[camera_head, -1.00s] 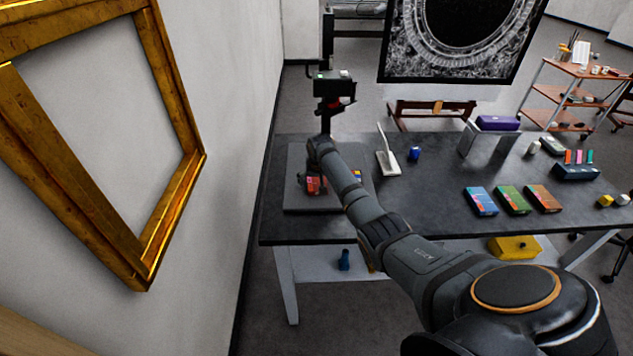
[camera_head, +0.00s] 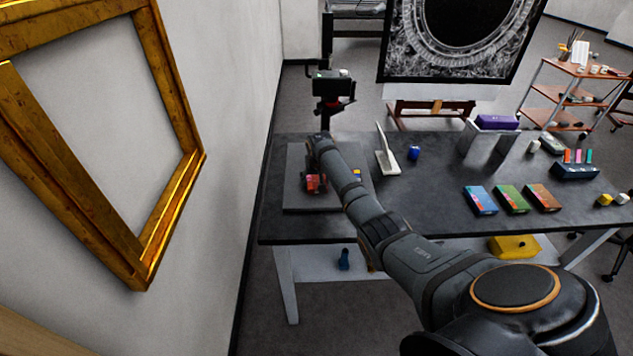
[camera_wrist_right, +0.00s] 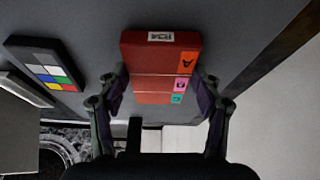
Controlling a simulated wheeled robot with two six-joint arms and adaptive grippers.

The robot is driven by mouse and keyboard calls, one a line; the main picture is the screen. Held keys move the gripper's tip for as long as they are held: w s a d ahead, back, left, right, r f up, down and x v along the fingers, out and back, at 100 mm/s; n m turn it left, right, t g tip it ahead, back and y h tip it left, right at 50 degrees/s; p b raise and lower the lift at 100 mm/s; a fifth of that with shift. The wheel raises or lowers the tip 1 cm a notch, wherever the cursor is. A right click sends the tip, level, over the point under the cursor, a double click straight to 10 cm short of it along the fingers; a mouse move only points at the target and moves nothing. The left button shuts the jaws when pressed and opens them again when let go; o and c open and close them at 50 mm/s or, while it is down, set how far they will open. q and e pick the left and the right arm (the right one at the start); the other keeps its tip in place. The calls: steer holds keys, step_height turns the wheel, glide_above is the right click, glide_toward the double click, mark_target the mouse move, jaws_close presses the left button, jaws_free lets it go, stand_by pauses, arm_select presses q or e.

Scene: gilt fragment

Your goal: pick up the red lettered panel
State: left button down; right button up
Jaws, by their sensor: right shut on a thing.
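The red lettered panel (camera_wrist_right: 152,60) is in the right wrist view, between the fingers of my right gripper (camera_wrist_right: 160,95). It is red with a small white label on top and orange, pink and green tabs lettered A, B and C down its right side. The fingers press on its left and right sides. In the head view the panel (camera_head: 315,187) is small and partly hidden by my right gripper (camera_head: 314,181), over the dark grey mat (camera_head: 297,160) on the table. I cannot tell whether it touches the mat. My left gripper is not in view.
A colour chart (camera_wrist_right: 45,72) lies beside the panel. The dark table (camera_head: 420,200) also holds a white upright stand (camera_head: 388,160), a blue jar (camera_head: 414,153) and several coloured boxes (camera_head: 481,201). A gilt frame (camera_head: 150,250) hangs on the left wall.

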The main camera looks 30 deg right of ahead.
mark_target(316, 179)
step_height(316, 179, up, 3)
steer(key=shift+s+a+b, duration=0.1)
steer(key=shift+s+b, duration=0.05)
steer(key=shift+b, duration=0.2)
steer(key=s+a+r+b, duration=0.2)
steer(key=s+a+r, duration=0.4)
steer(key=s+r, duration=0.3)
steer(key=s, duration=0.3)
steer(key=shift+s+r, duration=0.2)
